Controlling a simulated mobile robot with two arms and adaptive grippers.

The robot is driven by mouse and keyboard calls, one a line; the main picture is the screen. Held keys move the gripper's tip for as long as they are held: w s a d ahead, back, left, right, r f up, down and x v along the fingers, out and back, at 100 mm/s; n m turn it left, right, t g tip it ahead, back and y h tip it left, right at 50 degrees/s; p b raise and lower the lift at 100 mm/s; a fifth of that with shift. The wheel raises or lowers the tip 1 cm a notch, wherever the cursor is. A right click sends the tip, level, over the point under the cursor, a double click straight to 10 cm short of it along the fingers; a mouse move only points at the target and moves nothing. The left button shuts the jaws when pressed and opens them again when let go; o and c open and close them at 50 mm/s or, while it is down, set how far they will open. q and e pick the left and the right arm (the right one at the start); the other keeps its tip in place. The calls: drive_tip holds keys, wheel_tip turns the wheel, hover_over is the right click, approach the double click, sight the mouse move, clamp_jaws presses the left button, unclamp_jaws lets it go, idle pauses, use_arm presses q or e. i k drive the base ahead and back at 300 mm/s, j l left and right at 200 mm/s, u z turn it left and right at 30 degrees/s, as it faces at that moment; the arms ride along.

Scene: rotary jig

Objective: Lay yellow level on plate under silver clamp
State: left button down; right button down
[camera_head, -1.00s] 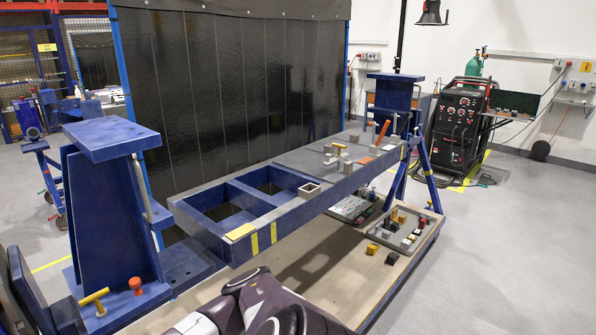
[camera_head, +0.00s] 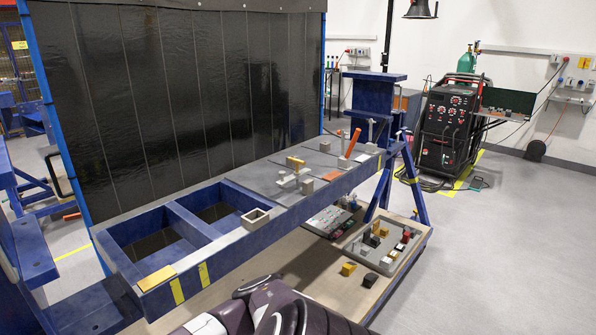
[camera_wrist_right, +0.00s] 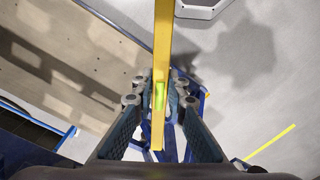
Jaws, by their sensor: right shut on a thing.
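The yellow level (camera_wrist_right: 161,45) is a long bar with a green vial in the right wrist view. My right gripper (camera_wrist_right: 158,95) is shut on it, with one finger on each side. In the head view, grey plates (camera_head: 320,165) lie on the far half of the blue jig frame. A pale metal clamp-like fixture (camera_head: 288,180) stands on them, near a yellow-topped piece (camera_head: 295,163). Neither gripper shows in the head view.
The blue frame (camera_head: 225,255) has open bays at its near end. A square tube piece (camera_head: 256,218) and an orange-handled clamp (camera_head: 350,145) stand on top. A tray of small blocks (camera_head: 398,232) lies on the lower board.

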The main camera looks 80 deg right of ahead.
sight(271, 178)
drive_tip(key=k+l, duration=0.15)
drive_tip(key=l, duration=0.25)
drive_tip(key=k+l, duration=0.15)
drive_tip(key=l, duration=0.3)
drive_tip(key=k+l, duration=0.15)
drive_tip(key=l, duration=0.25)
drive_tip(key=k+l+z, duration=0.1)
drive_tip(key=l, duration=0.35)
drive_tip(key=k+l, duration=0.15)
drive_tip(key=l, duration=0.3)
